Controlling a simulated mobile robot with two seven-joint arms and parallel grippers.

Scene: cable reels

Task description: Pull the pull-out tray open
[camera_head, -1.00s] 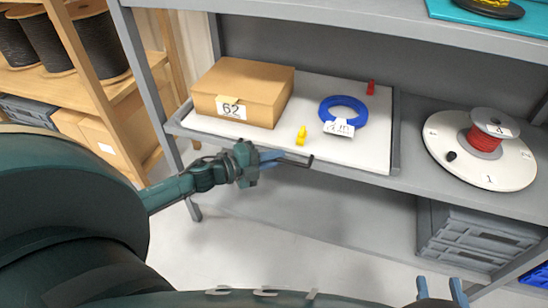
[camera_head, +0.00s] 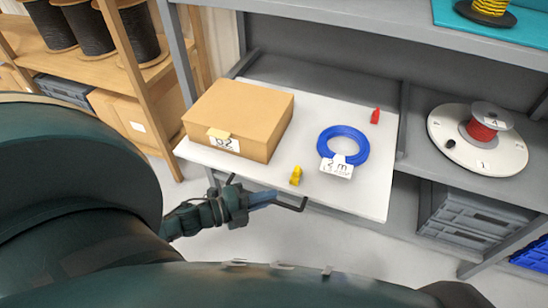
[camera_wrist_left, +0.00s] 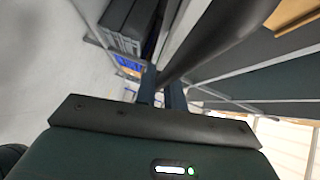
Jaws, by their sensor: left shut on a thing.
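The white pull-out tray (camera_head: 345,193) stands out in front of the grey shelf, level, with its front edge toward me. A dark bar handle (camera_head: 294,207) runs along its front edge. My left gripper (camera_head: 272,199) is shut on the handle, below the front edge. In the left wrist view, the fingers (camera_wrist_left: 163,92) meet the dark handle bar (camera_wrist_left: 212,38). On the tray are a brown box (camera_head: 240,115) labelled 62, a blue cable coil (camera_head: 343,145) with a white tag, a yellow piece (camera_head: 296,176) and a red piece (camera_head: 375,116). My right gripper is out of view.
A white disc (camera_head: 448,145) with a red cable reel (camera_head: 482,128) sits on the shelf to the right. Grey crates (camera_head: 470,215) stand below it. A wooden rack (camera_head: 150,90) with black reels is at the left. The floor below the tray looks clear.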

